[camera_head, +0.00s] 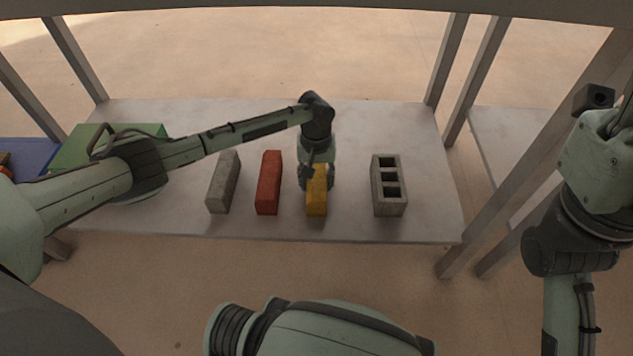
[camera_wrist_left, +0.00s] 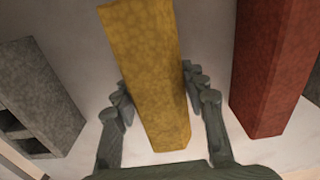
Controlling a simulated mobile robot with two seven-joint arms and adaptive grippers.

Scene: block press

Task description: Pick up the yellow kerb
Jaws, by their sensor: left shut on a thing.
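The yellow kerb (camera_head: 317,197) lies on the grey table (camera_head: 270,230), between the red block and the hollow grey block. My left gripper (camera_head: 316,176) is over it from above and partly hides its far part. In the left wrist view the yellow kerb (camera_wrist_left: 150,70) lies between the two fingers of my left gripper (camera_wrist_left: 160,105), which is shut on it. I cannot tell whether the kerb is clear of the table top. My right arm shows at the right edge of the head view, but its gripper fingers cannot be made out.
A red block (camera_head: 269,183) and a grey kerb (camera_head: 223,182) lie to the left. A hollow grey block (camera_head: 389,186) stands to the right. A green box (camera_head: 75,150) is at the table's left end. Table posts (camera_head: 440,65) rise at the back right.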

